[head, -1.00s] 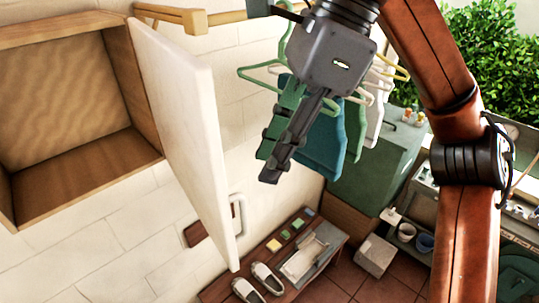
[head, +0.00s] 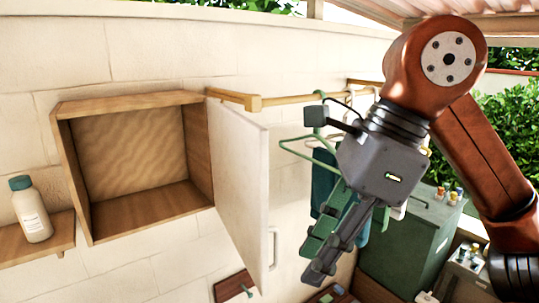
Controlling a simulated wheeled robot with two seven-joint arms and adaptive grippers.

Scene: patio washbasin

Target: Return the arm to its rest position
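My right gripper (head: 313,264) hangs from its arm in the right half of the head view, with its fingers pointing down and left. I see its grey body and a dark finger; a green, finger-shaped part lies right beside it. The fingers overlap along my line of sight, so I cannot tell how far apart they are, and I see no object clearly held. The gripper is in front of the hanging clothes and right of the cabinet door (head: 238,190). My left gripper is not in view.
The wooden wall cabinet (head: 140,217) is empty and its white door stands open. A white bottle with a green cap (head: 31,212) stands on a shelf (head: 15,243) at left. A wooden rail (head: 300,108) carries hangers. A green bin-like box (head: 408,240) stands behind the arm.

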